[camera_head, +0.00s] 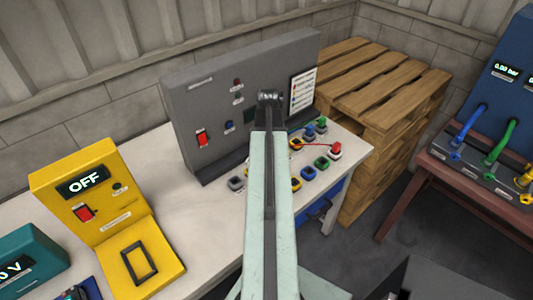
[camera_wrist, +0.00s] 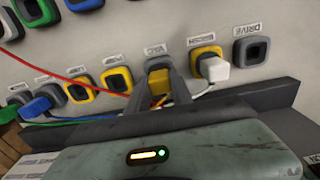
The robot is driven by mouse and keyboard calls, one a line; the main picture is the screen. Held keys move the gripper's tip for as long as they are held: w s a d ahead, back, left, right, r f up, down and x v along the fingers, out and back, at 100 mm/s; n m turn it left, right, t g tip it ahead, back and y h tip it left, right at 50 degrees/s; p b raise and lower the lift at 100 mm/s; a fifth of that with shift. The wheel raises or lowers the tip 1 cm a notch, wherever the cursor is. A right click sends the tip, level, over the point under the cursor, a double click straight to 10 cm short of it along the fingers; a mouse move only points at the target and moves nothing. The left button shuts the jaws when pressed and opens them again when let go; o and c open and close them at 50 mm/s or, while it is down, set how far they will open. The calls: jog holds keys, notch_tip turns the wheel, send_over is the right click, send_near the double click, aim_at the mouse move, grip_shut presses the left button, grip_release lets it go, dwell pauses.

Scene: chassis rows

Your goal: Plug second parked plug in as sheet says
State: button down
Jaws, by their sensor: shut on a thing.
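In the wrist view, my gripper (camera_wrist: 158,85) is shut on a yellow plug (camera_wrist: 158,82) at the row of sockets, below a small label. Whether the plug is seated in a socket is hidden by the fingers. A white plug (camera_wrist: 215,68) sits at a yellow socket to its right. A blue plug (camera_wrist: 38,106) is at the left with its cable. In the head view, the printed sheet (camera_head: 303,90) is on the grey panel (camera_head: 205,100), too small to read. My arm hides the gripper there.
A grey socket (camera_wrist: 252,50) is empty at the right in the wrist view. Red and white cables cross near the sockets. A yellow box (camera_head: 90,185) reading OFF stands at left on the table. Wooden pallets (camera_head: 385,75) stand behind right.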

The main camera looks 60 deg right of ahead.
jog(key=shift+f, duration=0.2)
jog(key=c, duration=1.1)
grip_release()
jog(key=shift+o, duration=0.2)
jog(key=shift+r, duration=0.15)
notch_tip(320, 180, up, 8)
jog(key=p, duration=0.8)
jog(key=shift+f, duration=0.2)
